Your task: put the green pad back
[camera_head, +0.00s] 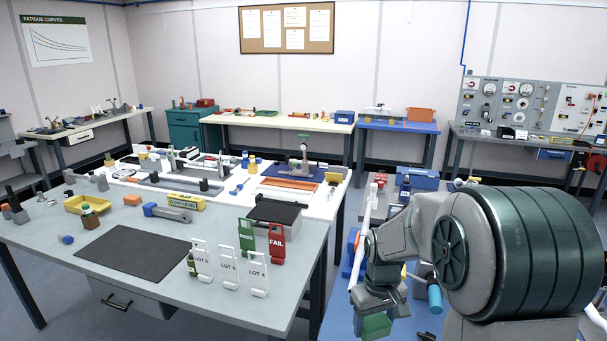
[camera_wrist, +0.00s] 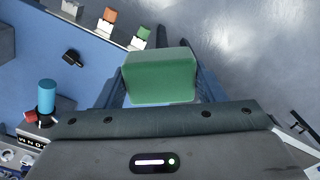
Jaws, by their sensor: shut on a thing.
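The green pad (camera_wrist: 160,76) is a rounded green block between the fingers of my gripper (camera_wrist: 162,88) in the wrist view. My gripper is shut on it. In the head view the pad (camera_head: 376,326) shows at the lower right, below my gripper (camera_head: 377,305), close to the blue bench. In the wrist view it hangs over the bench's edge, with grey floor to its right. Whether it touches anything below cannot be told.
The blue bench (camera_wrist: 92,85) holds a blue cylinder (camera_wrist: 47,97), a black part (camera_wrist: 73,56) and small blocks with orange (camera_wrist: 110,16) and green (camera_wrist: 143,33) tops near its edge.

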